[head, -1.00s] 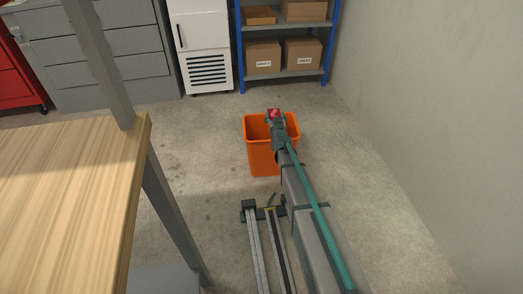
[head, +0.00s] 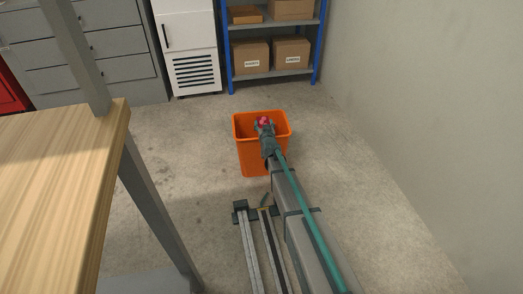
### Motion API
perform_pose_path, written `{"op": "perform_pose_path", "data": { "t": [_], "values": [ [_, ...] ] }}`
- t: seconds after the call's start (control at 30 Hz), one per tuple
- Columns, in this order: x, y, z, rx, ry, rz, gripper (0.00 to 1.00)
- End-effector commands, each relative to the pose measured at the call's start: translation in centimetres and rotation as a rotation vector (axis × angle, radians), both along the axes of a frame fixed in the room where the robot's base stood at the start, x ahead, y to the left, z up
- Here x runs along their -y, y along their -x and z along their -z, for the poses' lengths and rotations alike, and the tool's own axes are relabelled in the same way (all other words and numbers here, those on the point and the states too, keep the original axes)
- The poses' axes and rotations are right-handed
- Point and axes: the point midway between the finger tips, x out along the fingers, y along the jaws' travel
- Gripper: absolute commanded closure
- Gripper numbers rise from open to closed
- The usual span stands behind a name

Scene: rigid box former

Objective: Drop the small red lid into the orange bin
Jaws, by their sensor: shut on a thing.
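The orange bin (head: 250,158) stands on the concrete floor near the middle of the head view. My gripper (head: 264,124) is over the bin's opening, within its outline in this view. It is shut on the small red lid (head: 264,120), which shows as a small red patch at the fingertips. How far the lid is above the rim cannot be told. My gripper and arm hide part of the bin's inside and front wall.
A wooden table (head: 60,190) with grey legs fills the left. A blue shelf with cardboard boxes (head: 250,57), a white cabinet (head: 188,35) and grey drawers (head: 105,60) stand at the back. A bare wall (head: 430,110) is on the right. Floor around the bin is clear.

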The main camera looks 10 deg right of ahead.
Motion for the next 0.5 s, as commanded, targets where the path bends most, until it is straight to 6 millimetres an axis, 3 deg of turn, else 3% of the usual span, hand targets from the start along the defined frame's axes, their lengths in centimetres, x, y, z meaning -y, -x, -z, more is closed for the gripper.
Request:
{"op": "perform_pose_path", "data": {
  "t": [0.1,0.13,0.27,0.5],
  "values": [
    [0.00,0.00,-0.07,0.000,0.000,0.000,0.68],
    [0.00,0.00,-0.07,0.000,0.000,0.000,0.33],
    [0.00,0.00,-0.07,0.000,0.000,0.000,0.12],
    [0.00,-0.01,-0.07,0.000,0.000,0.000,0.09]
  ]
}}
